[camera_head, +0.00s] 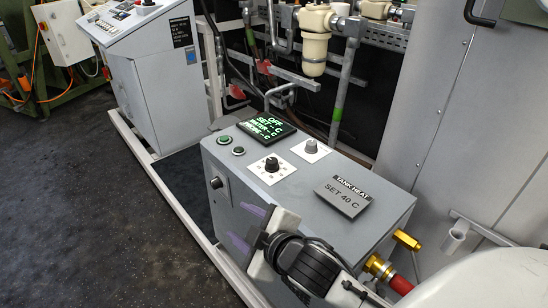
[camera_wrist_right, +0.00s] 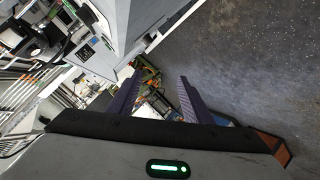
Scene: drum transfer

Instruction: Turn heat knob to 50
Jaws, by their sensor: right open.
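A black knob (camera_head: 271,164) sits on a white plate with scale marks, on top of the grey control box (camera_head: 230,190). I cannot read its setting. A second, grey knob (camera_head: 310,147) is on another plate behind and to its right. A lit display (camera_head: 267,126) reads OFF, with SET, WATER and PROBE lines in green. A plate (camera_head: 343,196) reads TANK HEAT, SET 40 C. My right gripper (camera_head: 240,227) is in front of the box's front face, below the black knob; its purple fingers are apart and empty. They also show in the right wrist view (camera_wrist_right: 159,76). My left gripper is out of view.
Green (camera_head: 224,140) and black (camera_head: 238,151) buttons sit left of the knobs. A side knob (camera_head: 216,183) is on the front face. Brass fittings (camera_head: 379,266) and a red hose end are at the right. Dark floor (camera_head: 90,220) is open at left.

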